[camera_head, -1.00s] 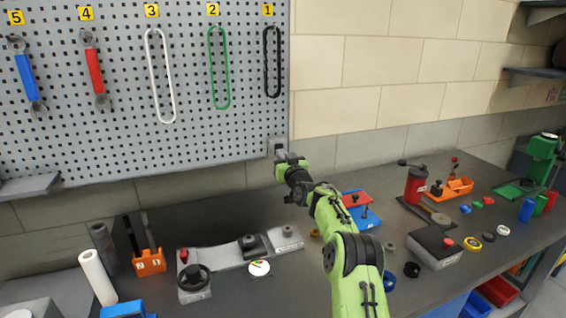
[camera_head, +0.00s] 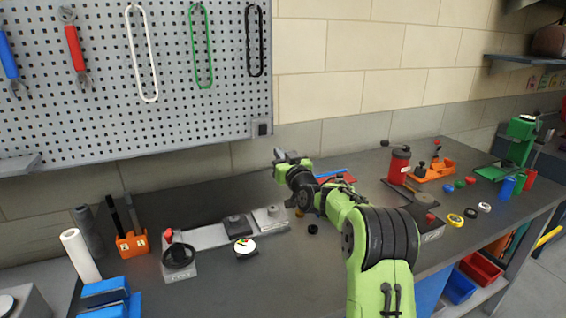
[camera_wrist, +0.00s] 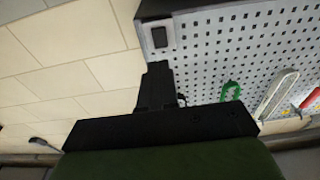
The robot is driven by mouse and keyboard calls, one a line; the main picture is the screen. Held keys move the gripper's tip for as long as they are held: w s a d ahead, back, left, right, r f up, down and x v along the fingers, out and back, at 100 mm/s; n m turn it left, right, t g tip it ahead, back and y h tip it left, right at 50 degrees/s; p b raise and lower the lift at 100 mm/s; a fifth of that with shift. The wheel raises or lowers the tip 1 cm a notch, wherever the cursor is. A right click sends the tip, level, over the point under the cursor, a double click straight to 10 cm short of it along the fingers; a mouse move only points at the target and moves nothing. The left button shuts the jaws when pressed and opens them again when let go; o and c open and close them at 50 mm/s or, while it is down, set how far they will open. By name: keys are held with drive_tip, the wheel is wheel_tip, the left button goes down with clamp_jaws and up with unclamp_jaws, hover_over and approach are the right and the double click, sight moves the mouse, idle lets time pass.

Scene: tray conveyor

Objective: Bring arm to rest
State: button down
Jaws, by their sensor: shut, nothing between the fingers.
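My gripper (camera_head: 290,156) is at the end of my green arm, above the back of the dark workbench (camera_head: 215,290), near the lower right corner of the pegboard. In the wrist view my gripper (camera_wrist: 158,85) is a dark shape with its fingers together and nothing between them. It points towards the wall and the pegboard (camera_wrist: 235,50). My arm hides part of the bench behind it, including most of a blue and red object (camera_head: 338,176).
A grey fixture with a black handwheel (camera_head: 178,256) and a round dial (camera_head: 245,246) stand left of my arm. A red canister (camera_head: 399,166) and an orange holder (camera_head: 435,171) stand at right. Belts and tools hang on the pegboard (camera_head: 100,110). The bench's front left is partly clear.

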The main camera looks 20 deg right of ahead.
drive_tip(key=shift+s+f, duration=0.1)
drive_tip(key=shift+s, duration=0.7)
drive_tip(key=s+a+r+n+g+y+p, duration=0.1)
drive_tip(key=s+a+r+g+p, duration=0.15)
drive_tip(key=s+a, duration=0.45)
drive_tip(key=s+a+r+n+g+p, duration=0.1)
drive_tip(key=s+a+r+g+p, duration=0.2)
drive_tip(key=s+a, duration=0.35)
drive_tip(key=s+f+m+g+p, duration=0.1)
drive_tip(key=s+f+g, duration=0.2)
drive_tip(key=s, duration=1.3)
drive_tip(key=s+a+f+m+g+h+p, duration=0.1)
drive_tip(key=s+f+g, duration=0.2)
drive_tip(key=s, duration=1.4)
drive_tip(key=shift+f+g+p, duration=0.2)
drive_tip(key=shift+g+p, duration=0.15)
drive_tip(key=shift+g, duration=0.7)
